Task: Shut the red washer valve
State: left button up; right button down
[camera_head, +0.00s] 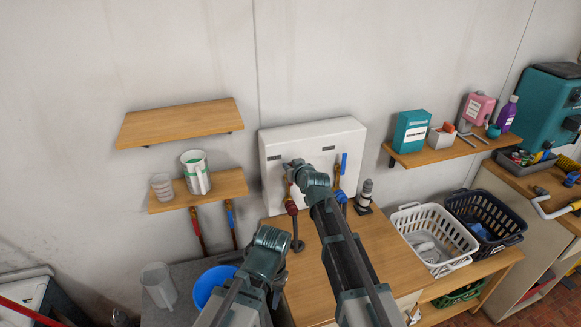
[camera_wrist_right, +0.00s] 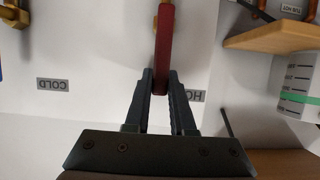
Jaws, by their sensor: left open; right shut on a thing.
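The white washer valve box (camera_head: 270,150) is on the wall, with a blue-handled valve (camera_head: 344,163) on its right side, its lever pointing up. The red valve handle (camera_wrist_right: 164,45) is a flat lever between my right gripper's fingers in the right wrist view, beside the partly covered HOT label (camera_wrist_right: 196,96). My right gripper (camera_wrist_right: 163,88) is shut on this handle. In the head view, my right gripper (camera_head: 291,165) is at the box's left side and hides most of the handle. My left gripper (camera_head: 279,289) is open and empty, lower down near the blue bucket.
Below the box is a wooden counter (camera_head: 388,262). A blue bucket (camera_head: 208,286) and a clear jug (camera_head: 158,285) stand at the lower left. A shelf (camera_head: 226,185) with a measuring jug (camera_head: 196,172) is left of the box. Laundry baskets (camera_head: 440,233) stand to the right.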

dwell(0.5)
jog(key=w+d+f+m+y+b, duration=0.2)
jog(key=d+f+m+y+b, duration=0.5)
jog(key=m+b, duration=0.6)
jog(key=b, duration=0.3)
jog(key=shift+f+m+t+y, duration=0.25)
jog(key=shift+m+t+y, duration=0.05)
jog(key=shift+t, duration=0.1)
dwell(0.3)
jog(key=c, duration=0.8)
grip_release()
jog(key=shift+o, duration=0.2)
